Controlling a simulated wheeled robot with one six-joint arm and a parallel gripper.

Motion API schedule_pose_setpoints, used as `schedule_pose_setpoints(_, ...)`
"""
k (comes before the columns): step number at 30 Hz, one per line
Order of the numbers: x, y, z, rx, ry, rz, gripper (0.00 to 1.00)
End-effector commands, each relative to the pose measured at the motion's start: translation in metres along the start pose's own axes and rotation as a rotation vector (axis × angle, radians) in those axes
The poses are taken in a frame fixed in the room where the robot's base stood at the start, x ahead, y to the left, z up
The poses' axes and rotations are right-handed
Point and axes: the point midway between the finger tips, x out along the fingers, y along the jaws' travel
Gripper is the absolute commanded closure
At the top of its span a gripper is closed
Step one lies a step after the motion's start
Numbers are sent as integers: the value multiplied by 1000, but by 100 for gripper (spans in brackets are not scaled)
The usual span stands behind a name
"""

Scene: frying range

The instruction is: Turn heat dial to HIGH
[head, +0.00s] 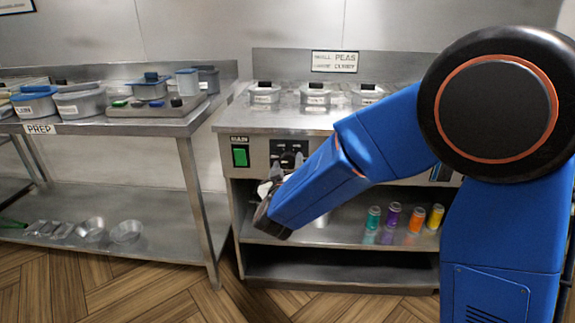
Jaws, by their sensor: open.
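A dark dial (287,160) sits on the front panel of the steel range (250,118), just right of a green switch (240,156). It is partly covered by my blue arm, and its pointer setting is too small to read. My gripper (267,187) is at the end of the arm, below and slightly left of the dial in the picture. It is open, and its fingers are mostly hidden behind my wrist. I cannot tell whether it touches anything.
Several lidded pots (316,94) stand on the range top. Colored cans (416,219) stand on the shelf below. A steel prep table (150,128) with containers is at the left. The wooden floor (130,292) in front is clear.

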Motion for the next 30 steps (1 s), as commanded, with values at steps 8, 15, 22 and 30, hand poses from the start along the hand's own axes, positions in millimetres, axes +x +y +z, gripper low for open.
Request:
schedule_pose_setpoints(8, 0, 0, 0, 0, 0, 0, 69)
schedule_pose_setpoints(15, 0, 0, 0, 3, 0, 0, 86)
schedule_pose_setpoints(22, 0, 0, 0, 55, -1, -1, 86)
schedule_pose_setpoints(30, -1, 0, 0, 234, -6, -4, 86)
